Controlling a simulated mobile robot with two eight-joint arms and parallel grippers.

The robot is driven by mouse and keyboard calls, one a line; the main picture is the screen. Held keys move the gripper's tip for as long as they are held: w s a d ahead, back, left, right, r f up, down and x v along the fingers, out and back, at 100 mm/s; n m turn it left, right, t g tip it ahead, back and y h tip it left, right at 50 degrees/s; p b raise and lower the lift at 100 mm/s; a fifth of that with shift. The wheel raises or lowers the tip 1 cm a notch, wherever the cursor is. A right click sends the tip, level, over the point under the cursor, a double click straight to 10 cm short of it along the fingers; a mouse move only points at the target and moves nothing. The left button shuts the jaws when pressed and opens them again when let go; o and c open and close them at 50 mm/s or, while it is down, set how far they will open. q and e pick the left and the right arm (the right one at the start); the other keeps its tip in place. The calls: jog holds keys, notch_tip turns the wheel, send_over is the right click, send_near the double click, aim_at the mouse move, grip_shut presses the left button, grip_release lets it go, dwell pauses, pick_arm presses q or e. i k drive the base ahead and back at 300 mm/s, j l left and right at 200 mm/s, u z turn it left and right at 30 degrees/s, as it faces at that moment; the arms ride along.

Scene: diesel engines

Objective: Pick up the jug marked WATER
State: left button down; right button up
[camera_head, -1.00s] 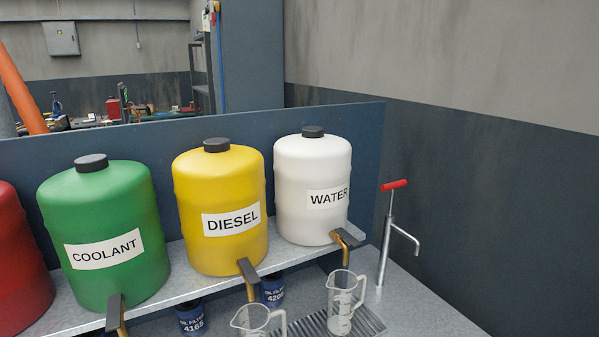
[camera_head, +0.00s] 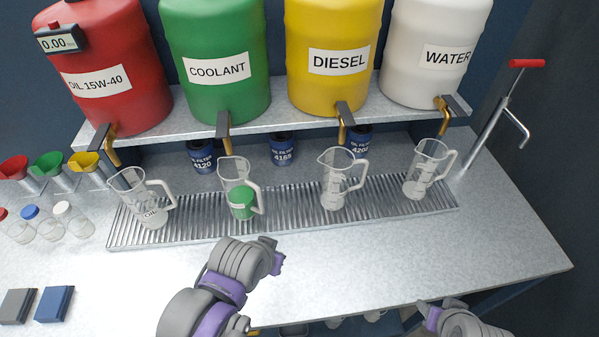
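Four clear jugs with handles stand on the drip grate. The rightmost jug (camera_head: 423,172) stands below the spout of the white tank labelled WATER (camera_head: 437,50); I cannot read a marking on this jug. Another jug (camera_head: 335,182) stands below the yellow DIESEL tank, and one holding green liquid (camera_head: 240,200) below the COOLANT tank. My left gripper (camera_head: 277,262) is in front of the grate, apart from the jugs. My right gripper (camera_head: 438,308) is at the bottom edge, well in front of the rightmost jug. Both look empty; their fingers are too unclear to tell open from shut.
The leftmost jug (camera_head: 142,200) stands below the red oil tank (camera_head: 110,75). Brass spouts overhang the jugs from the shelf (camera_head: 285,120). A red-handled pump (camera_head: 497,120) rises right of the grate (camera_head: 290,208). The counter in front of the grate is largely clear.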

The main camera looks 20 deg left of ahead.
aim_at(431, 155)
jog(key=i+l+u, duration=0.1)
jog(key=l+u, duration=0.85)
jog(key=k+l+u, duration=0.15)
jog(key=l+u, duration=0.35)
jog(key=l, duration=0.1)
